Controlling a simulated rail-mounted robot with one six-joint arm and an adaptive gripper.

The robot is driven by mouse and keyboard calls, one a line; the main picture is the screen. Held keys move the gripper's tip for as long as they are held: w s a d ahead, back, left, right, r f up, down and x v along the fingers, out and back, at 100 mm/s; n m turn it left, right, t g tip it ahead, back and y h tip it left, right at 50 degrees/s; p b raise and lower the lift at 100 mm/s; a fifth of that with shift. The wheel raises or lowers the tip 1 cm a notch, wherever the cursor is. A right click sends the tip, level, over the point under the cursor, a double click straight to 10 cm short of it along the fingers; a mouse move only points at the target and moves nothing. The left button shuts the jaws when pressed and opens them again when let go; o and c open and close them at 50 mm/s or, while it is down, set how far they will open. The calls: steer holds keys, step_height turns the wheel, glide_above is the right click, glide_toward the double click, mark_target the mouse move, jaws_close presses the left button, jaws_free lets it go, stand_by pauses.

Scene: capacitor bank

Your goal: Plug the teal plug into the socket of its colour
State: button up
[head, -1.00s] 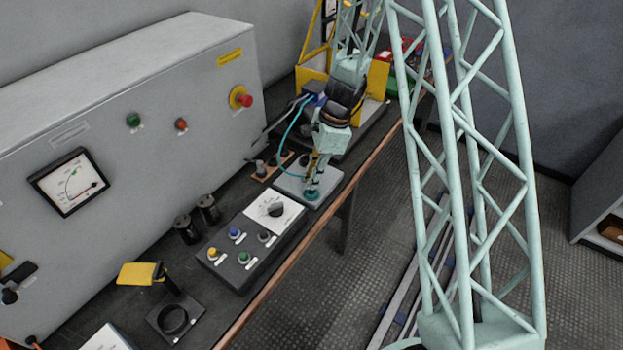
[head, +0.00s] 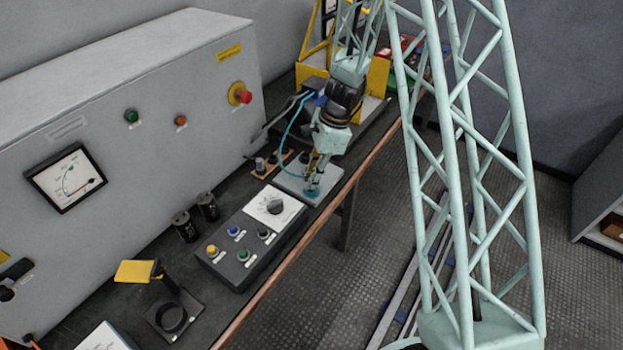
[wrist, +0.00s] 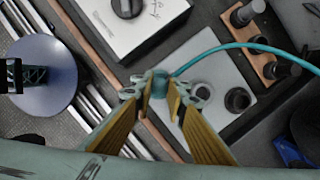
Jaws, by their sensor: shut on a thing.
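My gripper (wrist: 160,92) is shut on the teal plug (wrist: 159,83), which sits between the fingertips in the wrist view. A teal cable (wrist: 213,48) runs from the plug to the upper right. The plug is over the near left part of a light grey plate (wrist: 222,70). The plate bears a pale grey ring socket (wrist: 203,91) and a dark socket (wrist: 238,100). No teal socket shows clearly; the plug and fingers hide part of the plate. In the head view my gripper (head: 314,182) is low at the plate (head: 335,184); whether the plug touches it I cannot tell.
A control box (head: 250,240) with a white dial panel and coloured buttons stands beside the plate. Dark pegs on a brown strip (head: 262,172) stand behind it. A grey cabinet (head: 120,90) lines the back. The bench's copper front edge (head: 362,165) is close to the plate.

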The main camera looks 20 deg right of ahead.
steer(key=shift+f, duration=0.35)
stand_by(0.4)
steer(key=o, duration=0.9)
steer(key=shift+r, duration=0.1)
steer(key=shift+v, duration=5.9)
